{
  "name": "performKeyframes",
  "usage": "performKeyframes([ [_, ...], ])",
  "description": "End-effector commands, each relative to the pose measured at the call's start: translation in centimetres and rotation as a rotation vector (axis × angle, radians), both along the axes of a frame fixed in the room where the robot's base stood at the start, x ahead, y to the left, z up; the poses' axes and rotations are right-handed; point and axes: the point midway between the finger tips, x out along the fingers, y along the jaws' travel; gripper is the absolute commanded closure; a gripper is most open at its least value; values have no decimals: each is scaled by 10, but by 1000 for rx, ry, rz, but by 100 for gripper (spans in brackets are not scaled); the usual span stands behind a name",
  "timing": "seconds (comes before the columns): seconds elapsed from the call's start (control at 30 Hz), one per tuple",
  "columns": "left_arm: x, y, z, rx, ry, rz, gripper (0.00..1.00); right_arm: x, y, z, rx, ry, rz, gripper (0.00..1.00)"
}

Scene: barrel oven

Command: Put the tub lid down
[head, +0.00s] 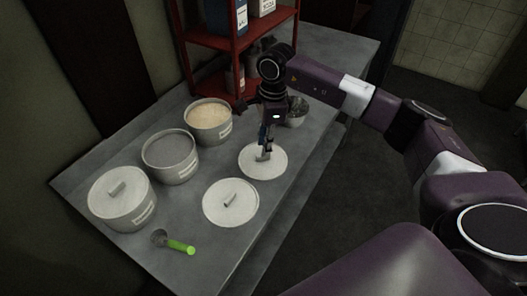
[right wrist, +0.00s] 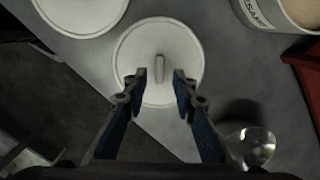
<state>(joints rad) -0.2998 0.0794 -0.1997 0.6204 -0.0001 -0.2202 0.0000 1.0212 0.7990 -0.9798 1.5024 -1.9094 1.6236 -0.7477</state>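A round pale tub lid (head: 250,172) with a bar handle lies flat on the grey table, below my right gripper (head: 265,150). In the right wrist view, this lid (right wrist: 157,94) is in front of my right gripper (right wrist: 160,80). Its fingers are apart, one on each side of the handle (right wrist: 159,68), with gaps showing. A second lid (head: 231,207) lies beside it, nearer the front. Two tubs are uncovered, one with grey contents (head: 170,172) and one with tan contents (head: 223,137). A third tub (head: 124,222) has its lid on. My left gripper is not in view.
A green-handled scoop (head: 180,247) lies near the table's front left. A red shelf (head: 222,42) with containers stands at the back. A metal bowl (head: 297,112) sits behind my right gripper, near the edge. The grey table (head: 222,262) has bare room at the front.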

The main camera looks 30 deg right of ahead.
Motion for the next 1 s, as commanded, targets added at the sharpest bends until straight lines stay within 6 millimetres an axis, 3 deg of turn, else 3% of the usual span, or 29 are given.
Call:
performKeyframes([
  [0.2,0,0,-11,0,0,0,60,-1,-4,47,0,-5,0,75],
  [0.4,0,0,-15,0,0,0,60,-3,-6,75,0,-2,0,75],
  [1.0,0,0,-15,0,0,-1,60,-4,-7,83,0,1,0,75],
])
